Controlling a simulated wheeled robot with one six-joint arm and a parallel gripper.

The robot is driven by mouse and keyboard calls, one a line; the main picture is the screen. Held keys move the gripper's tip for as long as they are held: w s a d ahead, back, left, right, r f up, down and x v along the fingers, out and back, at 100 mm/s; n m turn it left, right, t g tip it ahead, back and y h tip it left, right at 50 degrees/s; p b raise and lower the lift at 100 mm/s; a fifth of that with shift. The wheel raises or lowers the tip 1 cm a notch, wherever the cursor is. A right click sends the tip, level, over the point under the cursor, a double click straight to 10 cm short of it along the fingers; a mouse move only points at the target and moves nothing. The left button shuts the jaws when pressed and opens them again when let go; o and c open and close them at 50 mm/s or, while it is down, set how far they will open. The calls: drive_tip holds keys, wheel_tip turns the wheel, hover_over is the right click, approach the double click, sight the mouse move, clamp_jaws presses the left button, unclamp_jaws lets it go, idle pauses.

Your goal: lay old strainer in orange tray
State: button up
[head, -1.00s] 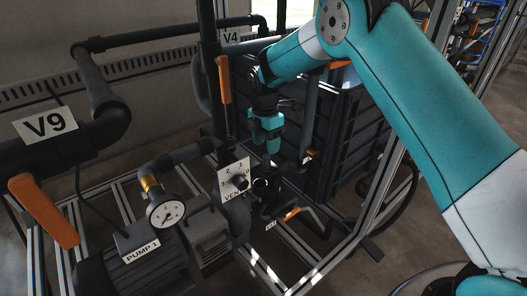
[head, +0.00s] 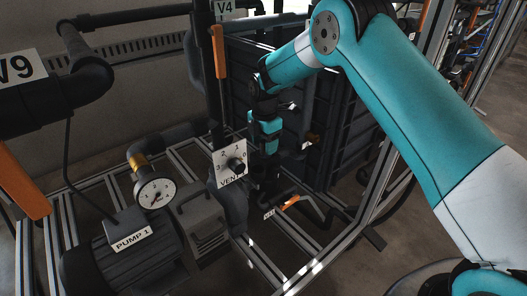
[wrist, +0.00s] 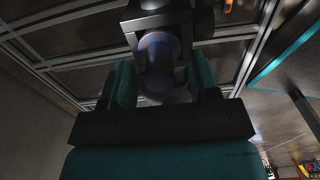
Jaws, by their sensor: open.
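My gripper (head: 266,136) hangs among the pipework, just right of the VENT dial plate (head: 231,164). In the wrist view my gripper (wrist: 163,85) is open, one teal finger on each side of a dark fitting with a glassy, bluish rounded part (wrist: 160,55). This fitting may be the old strainer; no label on it shows. The fingers stand beside it, and I cannot tell whether either touches. In the head view the fitting is dark and mostly lost below the gripper. I cannot make out the orange tray in any view.
Pump 1 (head: 130,250) and its gauge (head: 155,192) stand at the lower left. An orange valve handle (head: 220,52) rises left of my gripper, and another orange handle (head: 289,202) sits below. Frame rails and dark louvred panels (head: 345,110) crowd the space.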

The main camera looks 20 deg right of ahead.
drive_tip(key=shift+f, duration=0.7)
drive_tip(key=shift+r+p, duration=0.1)
drive_tip(key=shift+p, duration=0.25)
clamp_jaws()
